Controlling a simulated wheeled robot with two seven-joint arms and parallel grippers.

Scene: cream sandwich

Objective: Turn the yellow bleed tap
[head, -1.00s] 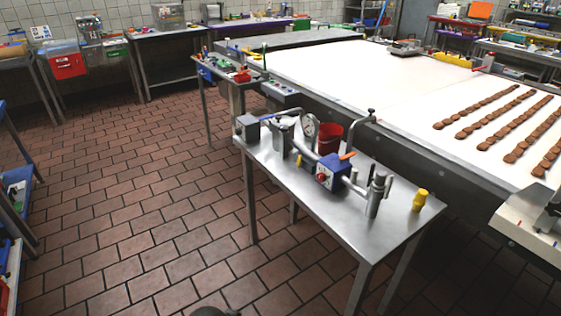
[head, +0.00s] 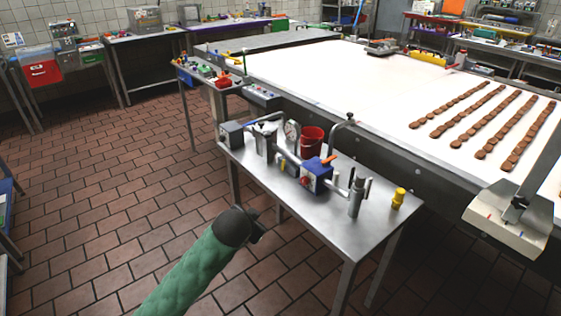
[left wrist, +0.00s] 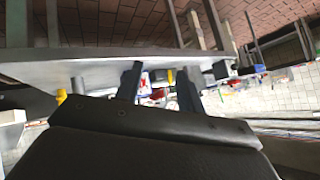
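A metal pipe assembly (head: 284,157) stands on the steel table in the head view. It carries a round gauge, a blue box (head: 315,176) and an orange lever (head: 328,159). A yellow knob-like piece (head: 398,198) stands at the table's right end; I cannot tell if it is the bleed tap. A yellow piece also shows left of the fingers in the left wrist view (left wrist: 61,97), and a small one between them (left wrist: 170,76). My left gripper (head: 258,226) is in front of the table, apart from everything. Its fingers (left wrist: 159,72) are spread and empty. My right gripper is not seen.
The steel table (head: 300,225) has bare top along its front. A red bucket (head: 312,140) stands behind the pipes. The white conveyor (head: 350,85) with brown rows lies behind. The tiled floor (head: 110,210) at left is open.

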